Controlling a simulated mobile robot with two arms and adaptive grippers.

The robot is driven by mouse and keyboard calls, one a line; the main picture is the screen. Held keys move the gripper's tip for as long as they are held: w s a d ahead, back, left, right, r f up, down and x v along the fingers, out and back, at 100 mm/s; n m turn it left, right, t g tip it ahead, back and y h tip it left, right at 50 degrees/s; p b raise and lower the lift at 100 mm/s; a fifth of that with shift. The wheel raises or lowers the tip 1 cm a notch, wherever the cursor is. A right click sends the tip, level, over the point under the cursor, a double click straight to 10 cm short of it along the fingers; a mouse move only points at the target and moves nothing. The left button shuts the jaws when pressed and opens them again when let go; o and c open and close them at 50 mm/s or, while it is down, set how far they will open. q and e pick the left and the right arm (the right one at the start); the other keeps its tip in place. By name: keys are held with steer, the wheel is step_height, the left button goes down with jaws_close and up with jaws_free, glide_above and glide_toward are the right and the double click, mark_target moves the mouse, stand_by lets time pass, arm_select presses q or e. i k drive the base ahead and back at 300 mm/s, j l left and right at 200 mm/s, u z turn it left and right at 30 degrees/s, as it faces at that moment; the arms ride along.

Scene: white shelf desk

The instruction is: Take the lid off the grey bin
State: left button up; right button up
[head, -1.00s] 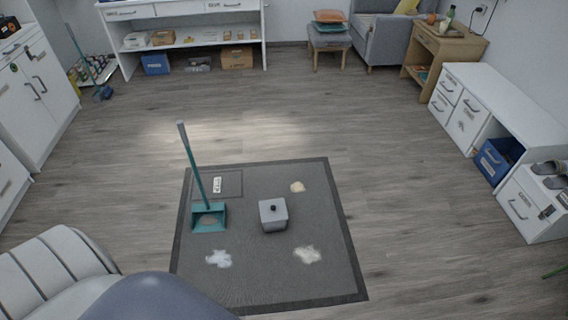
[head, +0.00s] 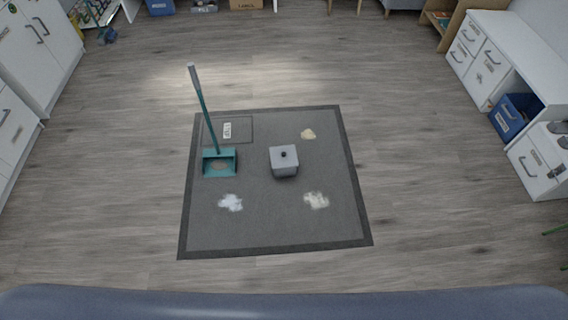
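The grey bin (head: 284,170) stands upright near the middle of the dark grey mat. Its grey lid (head: 284,156) sits on top and has a small dark knob. Neither of my grippers is in the head view, and nothing touches the bin.
On the mat (head: 270,243), a teal long-handled dustpan (head: 220,168) stands left of the bin. White piles (head: 231,202) and (head: 316,200) and a beige pile (head: 308,134) lie around it. White cabinets (head: 488,62) line the right side. The wooden floor around the mat is clear.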

mark_target(285, 155)
steer(key=i+z, duration=0.2)
steer(key=i, duration=0.55)
steer(key=i+j+z, duration=0.2)
steer(key=i, duration=0.55)
